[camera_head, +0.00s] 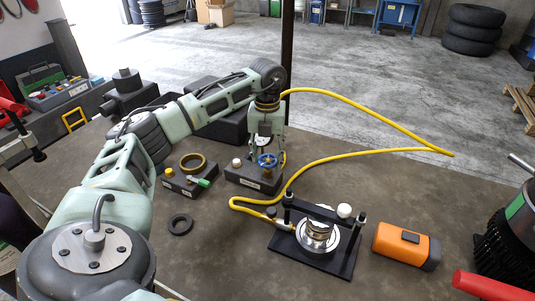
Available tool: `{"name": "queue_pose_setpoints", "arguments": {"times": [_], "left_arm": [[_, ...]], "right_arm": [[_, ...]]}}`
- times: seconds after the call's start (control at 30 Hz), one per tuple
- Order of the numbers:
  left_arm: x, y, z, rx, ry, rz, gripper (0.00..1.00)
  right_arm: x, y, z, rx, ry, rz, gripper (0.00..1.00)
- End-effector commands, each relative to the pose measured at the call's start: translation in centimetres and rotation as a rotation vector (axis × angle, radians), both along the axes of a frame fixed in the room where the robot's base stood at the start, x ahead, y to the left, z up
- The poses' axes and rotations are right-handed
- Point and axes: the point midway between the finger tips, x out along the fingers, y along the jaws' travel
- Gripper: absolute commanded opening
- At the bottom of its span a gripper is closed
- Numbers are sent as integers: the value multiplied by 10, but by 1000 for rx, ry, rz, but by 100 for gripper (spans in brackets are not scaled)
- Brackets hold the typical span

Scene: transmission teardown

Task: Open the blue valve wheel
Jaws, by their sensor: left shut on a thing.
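The blue valve wheel (268,161) sits on a dark valve block (249,176) at the middle of the workbench. My left arm reaches in from the left, and my left gripper (266,148) points down over the wheel. Its fingers are shut on the wheel and hide part of its rim. How far the wheel is turned cannot be told. My right gripper is not in view.
A yellow hose (360,152) loops across the bench. A block with a brass ring (193,162) and a loose black ring (180,224) lie to the left. A black fixture with a metal part (318,233) and an orange device (405,246) stand at front right.

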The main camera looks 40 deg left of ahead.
Motion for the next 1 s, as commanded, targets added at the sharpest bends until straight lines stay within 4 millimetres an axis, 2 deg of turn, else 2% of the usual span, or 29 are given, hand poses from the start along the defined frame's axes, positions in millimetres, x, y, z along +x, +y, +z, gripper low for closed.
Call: {"name": "queue_pose_setpoints", "arguments": {"times": [0.23,0.7,0.73,0.9,1.0], "left_arm": [[1,3,4,4,-9,67,20],[1,3,3,4,-7,77,20],[1,3,3,4,-7,77,49],[0,1,2,3,-4,75,63],[0,1,1,2,-2,73,63]], "right_arm": [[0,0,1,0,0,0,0],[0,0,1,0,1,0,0],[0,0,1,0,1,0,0],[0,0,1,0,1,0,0],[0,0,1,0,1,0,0]]}}
